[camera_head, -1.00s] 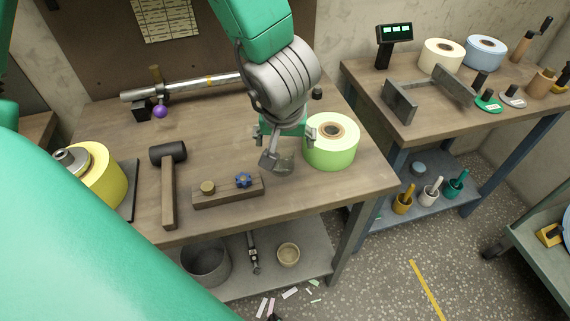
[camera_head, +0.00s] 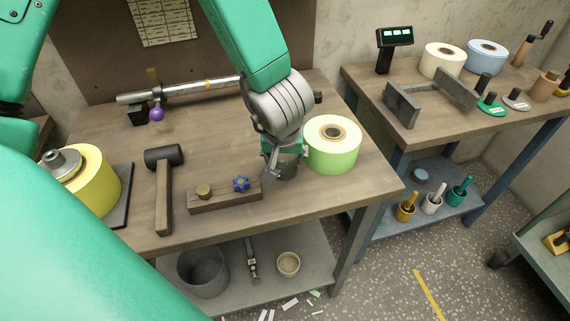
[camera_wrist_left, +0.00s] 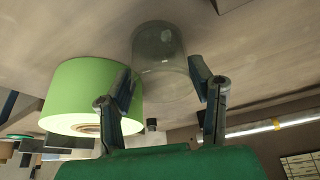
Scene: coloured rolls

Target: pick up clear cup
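The clear cup (camera_head: 287,165) stands on the wooden workbench (camera_head: 330,194), just left of the green roll. It is see-through, and my gripper partly covers it in the head view. My left gripper (camera_head: 284,150) is at the cup from above. In the left wrist view the cup (camera_wrist_left: 158,48) shows between the tips of the two spread fingers (camera_wrist_left: 163,78), close to both; I see no clear grip on it. My right gripper is not in view.
The light green roll (camera_head: 332,145) stands close beside my left gripper; it also shows in the left wrist view (camera_wrist_left: 85,92). A wooden block with a blue knob (camera_head: 241,183) lies in front left. A mallet (camera_head: 164,190) and a yellow roll (camera_head: 90,185) are farther left.

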